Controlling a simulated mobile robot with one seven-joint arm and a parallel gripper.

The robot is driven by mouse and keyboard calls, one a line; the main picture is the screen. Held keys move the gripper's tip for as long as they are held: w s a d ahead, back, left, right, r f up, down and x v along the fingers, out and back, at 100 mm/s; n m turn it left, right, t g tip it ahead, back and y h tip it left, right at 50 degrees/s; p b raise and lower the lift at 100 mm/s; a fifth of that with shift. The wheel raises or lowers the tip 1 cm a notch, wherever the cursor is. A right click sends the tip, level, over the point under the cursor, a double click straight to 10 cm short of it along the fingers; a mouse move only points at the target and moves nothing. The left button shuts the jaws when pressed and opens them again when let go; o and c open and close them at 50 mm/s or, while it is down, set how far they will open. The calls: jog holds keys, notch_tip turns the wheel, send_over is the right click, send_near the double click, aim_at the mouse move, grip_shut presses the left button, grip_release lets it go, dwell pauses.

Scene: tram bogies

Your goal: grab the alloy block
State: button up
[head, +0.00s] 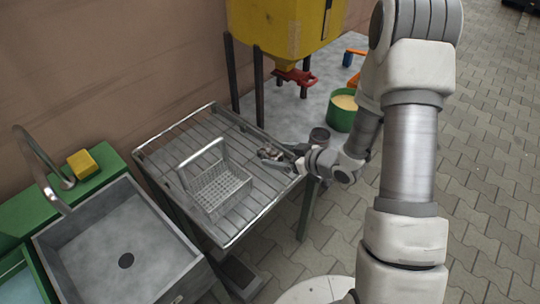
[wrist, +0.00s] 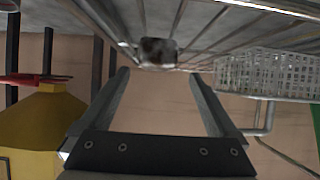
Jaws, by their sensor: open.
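The alloy block appears to be the small dark grey block (wrist: 157,50) in the wrist view, on the slatted metal rack (head: 170,150). It lies just beyond my fingertips and between their lines, with no contact visible. In the head view the block cannot be clearly told from the grey fingers. My gripper (head: 272,157) is low over the right part of the rack, reaching in from the right. In the wrist view my gripper (wrist: 158,74) is open, with its two fingers wide apart and nothing between them.
A wire basket (head: 215,185) stands on the rack left of my gripper; it also shows in the wrist view (wrist: 265,72). A sink (head: 120,245) with a yellow sponge (head: 82,164) behind it is at left. A yellow hopper (head: 280,25) and green tub (head: 342,112) stand behind.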

aim_at(271, 152)
jog(key=x, duration=0.4)
jog(key=shift+w+f+b, duration=0.25)
jog(key=shift+w+b, duration=0.05)
jog(key=shift+w, duration=0.05)
grip_shut()
jog(key=shift+r, duration=0.1)
